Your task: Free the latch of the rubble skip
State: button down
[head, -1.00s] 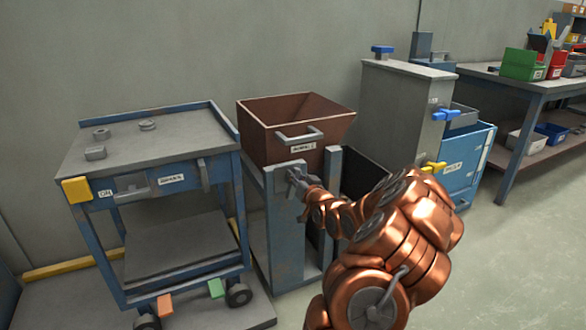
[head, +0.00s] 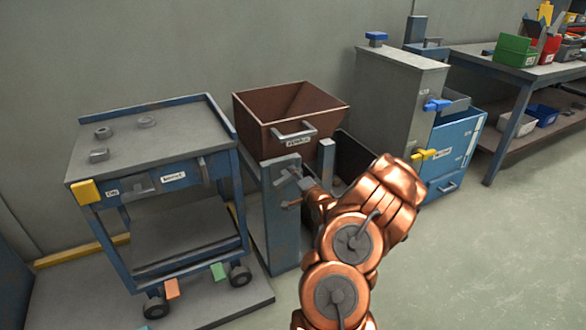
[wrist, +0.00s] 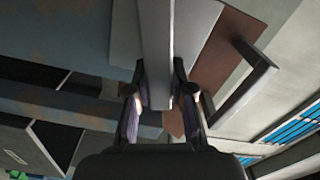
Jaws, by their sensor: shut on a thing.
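The rubble skip (head: 262,138) is a brown open-topped bin with a grey handle and a label on its front. It sits upright between blue-grey posts, left of centre in the head view. My gripper (head: 304,184) is at the top of the front post, below the skip's handle. In the wrist view my gripper (wrist: 158,88) has its two fingers on either side of a grey bar (wrist: 155,40), shut on it. This bar appears to be the skip's latch; in the head view it is small and partly hidden by the gripper.
A blue cart (head: 150,158) with a grey top stands close on the left. A grey cabinet (head: 396,95) with blue and yellow handles stands to the right. A workbench (head: 500,76) with bins is at the far right. The floor at the right front is clear.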

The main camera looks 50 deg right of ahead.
jog(key=shift+f+m+p, duration=0.2)
jog(key=shift+m+p, duration=0.15)
jog(key=shift+m, duration=0.6)
jog(key=shift+f+m+p, duration=0.2)
jog(key=shift+m+p, duration=0.15)
jog(key=shift+m, duration=0.6)
jog(key=c, duration=1)
grip_release()
jog(key=shift+f, duration=0.1)
jog(key=shift+s, duration=0.15)
jog(key=v, duration=1.1)
jog(key=shift+s+a, duration=0.15)
jog(key=shift+s, duration=0.2)
